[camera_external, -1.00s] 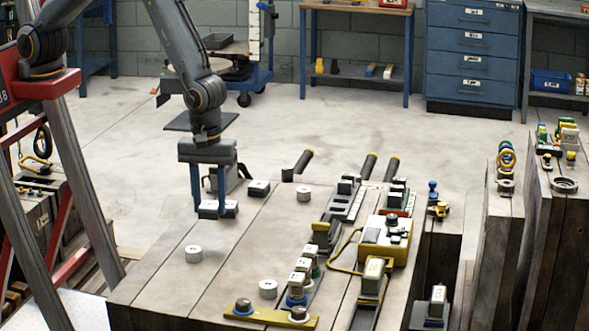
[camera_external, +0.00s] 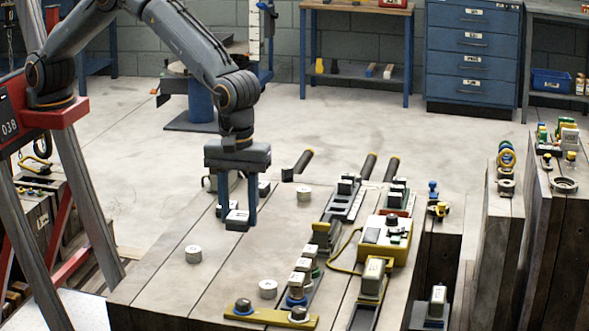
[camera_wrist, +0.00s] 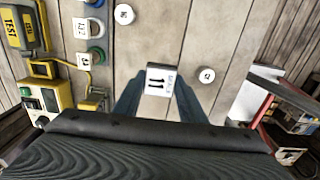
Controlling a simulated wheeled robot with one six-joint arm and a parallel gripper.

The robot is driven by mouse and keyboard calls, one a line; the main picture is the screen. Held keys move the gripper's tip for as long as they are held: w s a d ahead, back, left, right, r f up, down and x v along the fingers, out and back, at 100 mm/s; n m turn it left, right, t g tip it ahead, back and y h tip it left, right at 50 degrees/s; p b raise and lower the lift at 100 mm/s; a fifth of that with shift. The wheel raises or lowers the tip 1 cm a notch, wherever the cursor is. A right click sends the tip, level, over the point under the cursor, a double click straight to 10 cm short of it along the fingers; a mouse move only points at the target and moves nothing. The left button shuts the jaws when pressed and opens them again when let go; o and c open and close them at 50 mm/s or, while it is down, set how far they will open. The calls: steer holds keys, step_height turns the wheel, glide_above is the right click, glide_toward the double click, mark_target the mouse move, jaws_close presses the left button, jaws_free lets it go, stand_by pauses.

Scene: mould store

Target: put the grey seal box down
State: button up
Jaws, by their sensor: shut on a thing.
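The grey seal box (camera_external: 238,220) is between the fingers of my gripper (camera_external: 237,222), over the wooden table (camera_external: 215,268). In the wrist view the box (camera_wrist: 158,80) shows a pale top marked 11, with a finger of my gripper (camera_wrist: 158,95) on each side. My gripper is shut on the box and points down. The box is low over the planks; I cannot tell whether its underside touches them.
A white round piece (camera_external: 193,254) stands left of the box, another (camera_external: 304,194) to the right and behind, and a third (camera_external: 268,289) in front. A yellow control box (camera_external: 385,240) and other gear fill the right side. Bare planks lie around the box.

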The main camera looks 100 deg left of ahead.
mark_target(242, 271)
steer(key=shift+w+d+f, duration=0.15)
steer(key=shift+w+d, duration=0.05)
steer(key=shift+d, duration=0.2)
steer(key=shift+f+p, duration=1.15)
steer(key=shift+f, duration=3.65)
steer(key=shift+f, duration=0.2)
steer(key=o, duration=1)
steer(key=shift+r, duration=0.1)
